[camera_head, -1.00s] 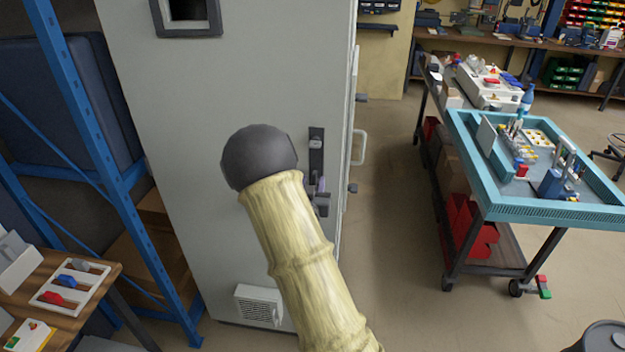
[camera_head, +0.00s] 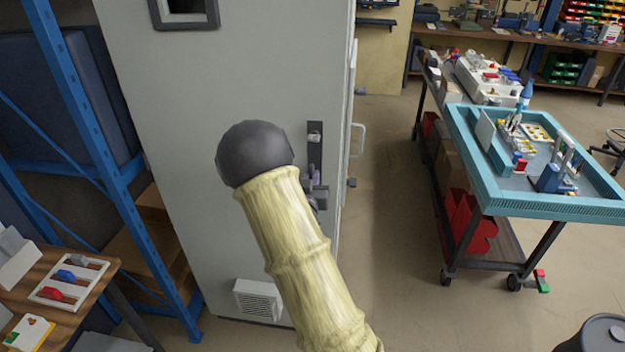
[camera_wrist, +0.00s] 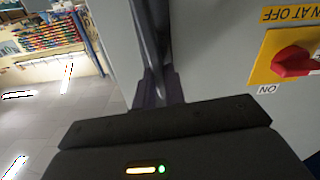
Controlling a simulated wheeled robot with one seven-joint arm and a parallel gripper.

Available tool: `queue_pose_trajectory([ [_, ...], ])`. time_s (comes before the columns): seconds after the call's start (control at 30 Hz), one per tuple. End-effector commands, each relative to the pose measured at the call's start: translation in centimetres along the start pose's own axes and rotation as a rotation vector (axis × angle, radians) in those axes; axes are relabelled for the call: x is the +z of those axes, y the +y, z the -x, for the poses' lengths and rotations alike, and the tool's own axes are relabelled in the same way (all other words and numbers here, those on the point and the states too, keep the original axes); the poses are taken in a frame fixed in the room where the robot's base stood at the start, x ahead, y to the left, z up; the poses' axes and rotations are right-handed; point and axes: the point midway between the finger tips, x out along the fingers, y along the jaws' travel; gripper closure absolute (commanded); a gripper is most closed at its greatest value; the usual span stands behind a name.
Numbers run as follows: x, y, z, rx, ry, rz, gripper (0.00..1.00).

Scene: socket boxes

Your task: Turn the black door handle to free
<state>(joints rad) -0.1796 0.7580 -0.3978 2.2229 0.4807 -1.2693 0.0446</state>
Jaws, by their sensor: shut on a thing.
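The black door handle (camera_head: 315,140) is on a dark upright plate near the right edge of a grey cabinet door (camera_head: 240,90). My gripper (camera_head: 316,180) is at the lower part of it, mostly hidden behind my pale arm with its dark round joint. In the wrist view, my two dark purplish fingers (camera_wrist: 161,90) close around the dark handle bar (camera_wrist: 156,35) running between them. The handle's exact angle is hard to tell.
A red rotary switch (camera_wrist: 295,62) on a yellow plate is beside the handle in the wrist view. A blue shelf frame (camera_head: 85,130) stands left of the cabinet. A teal-topped cart (camera_head: 535,208) stands to the right, with clear floor (camera_head: 390,230) between.

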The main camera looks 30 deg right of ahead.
Motion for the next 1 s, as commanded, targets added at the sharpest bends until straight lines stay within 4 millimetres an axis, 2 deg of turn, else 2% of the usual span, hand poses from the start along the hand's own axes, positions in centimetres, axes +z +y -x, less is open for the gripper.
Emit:
queue_pose_trajectory([
  [0.27, 0.3, -0.6, 0.0, -0.001, 0.0, 0.2, 1.0],
  [1.0, 1.1, -2.2, 0.0, -0.001, 0.0, 0.903, 1.0],
])
